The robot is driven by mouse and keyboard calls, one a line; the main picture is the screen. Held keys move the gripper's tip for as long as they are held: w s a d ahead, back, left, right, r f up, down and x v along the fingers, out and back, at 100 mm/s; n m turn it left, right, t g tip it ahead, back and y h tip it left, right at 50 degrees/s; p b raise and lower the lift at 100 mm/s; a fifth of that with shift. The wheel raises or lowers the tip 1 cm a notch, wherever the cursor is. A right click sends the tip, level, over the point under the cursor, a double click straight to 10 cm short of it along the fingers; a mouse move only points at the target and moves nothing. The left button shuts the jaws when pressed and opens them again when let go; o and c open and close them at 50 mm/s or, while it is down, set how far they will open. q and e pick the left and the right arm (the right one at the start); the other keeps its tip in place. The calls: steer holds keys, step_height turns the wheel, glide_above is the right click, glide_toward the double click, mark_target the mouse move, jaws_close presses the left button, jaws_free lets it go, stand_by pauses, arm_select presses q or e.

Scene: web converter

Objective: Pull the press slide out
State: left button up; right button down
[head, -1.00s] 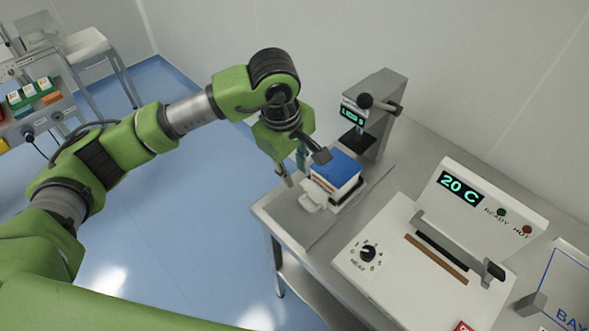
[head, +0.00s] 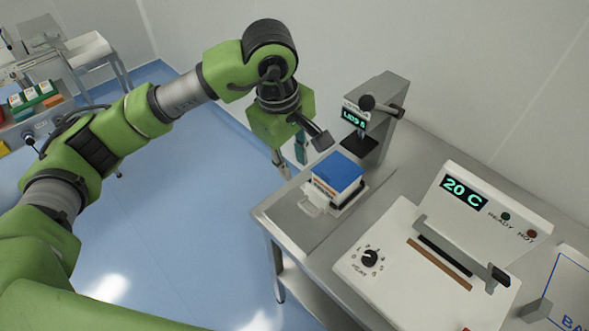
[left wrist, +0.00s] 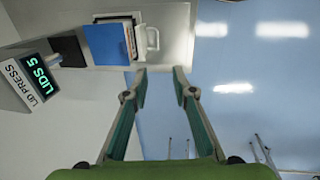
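The press slide (head: 348,207) is a white carriage with a loop handle (head: 313,208) at its front. It sits out in front of the grey lid press (head: 376,108), bearing a white box with a blue top (head: 338,171). In the left wrist view the slide's handle (left wrist: 152,38) is beside the blue-topped box (left wrist: 105,43), and the press display reads LIDS 5. My left gripper (head: 290,172) is above and behind the handle, apart from it. In the left wrist view its fingers (left wrist: 159,71) are spread with nothing between them. My right gripper is not in view.
A white heater (head: 430,250) with a 20 C display stands to the right on the same metal table (head: 288,222). A panel (head: 565,295) is at the right edge. Open blue floor lies left of the table. A cart with small boxes (head: 35,97) is far left.

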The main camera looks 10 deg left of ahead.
arm_select(q)
step_height(320, 180, up, 8)
steer(key=s, duration=0.1)
steer(key=shift+a+f, duration=0.25)
steer(key=shift+a, duration=0.1)
